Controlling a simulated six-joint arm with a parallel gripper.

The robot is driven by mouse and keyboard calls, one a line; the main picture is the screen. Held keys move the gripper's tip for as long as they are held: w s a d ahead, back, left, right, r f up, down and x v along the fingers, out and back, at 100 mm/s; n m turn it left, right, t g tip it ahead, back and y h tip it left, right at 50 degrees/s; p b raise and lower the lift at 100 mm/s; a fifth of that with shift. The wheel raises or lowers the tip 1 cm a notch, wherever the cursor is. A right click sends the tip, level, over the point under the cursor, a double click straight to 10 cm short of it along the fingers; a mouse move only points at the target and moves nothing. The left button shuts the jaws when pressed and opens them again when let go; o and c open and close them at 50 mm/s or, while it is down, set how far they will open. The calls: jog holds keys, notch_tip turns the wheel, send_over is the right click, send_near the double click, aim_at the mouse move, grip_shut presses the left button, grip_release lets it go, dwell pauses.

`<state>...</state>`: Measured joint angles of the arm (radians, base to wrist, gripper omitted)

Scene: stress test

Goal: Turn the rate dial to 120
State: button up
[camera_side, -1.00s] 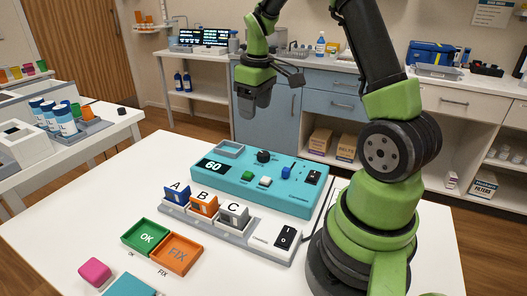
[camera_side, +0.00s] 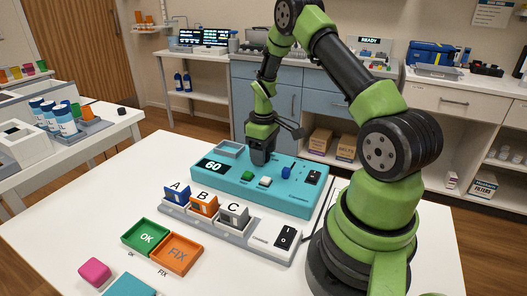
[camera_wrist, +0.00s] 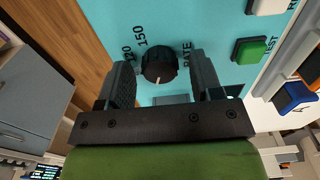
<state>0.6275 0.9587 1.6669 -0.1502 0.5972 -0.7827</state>
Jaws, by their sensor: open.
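The rate dial is a black ribbed knob (camera_wrist: 159,66) with a pale pointer line, on a teal console (camera_side: 290,201). In the wrist view the printed marks 120 and 150 and the word RATE stand around it. My gripper (camera_wrist: 162,75) is open, with one finger on each side of the knob; I cannot tell whether either touches it. In the side view my gripper (camera_side: 259,160) is down over the console and hides the dial. The console display (camera_side: 214,166) reads 60.
The console also has a green button (camera_side: 247,175), a white button (camera_side: 265,182), a blue lever (camera_side: 286,172) and a black switch (camera_side: 313,177). Modules A, B and C stand in a rack (camera_side: 200,222) in front. A green OK tray (camera_side: 146,238) and an orange FIX tray (camera_side: 176,254) lie nearer.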

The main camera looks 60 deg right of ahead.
jog(key=shift+f, duration=0.1)
jog(key=c, duration=0.9)
jog(key=shift+m, duration=0.4)
jog(key=m, duration=0.8)
jog(key=shift+m, duration=0.3)
jog(key=m, duration=0.4)
jog(key=shift+m, duration=2.2)
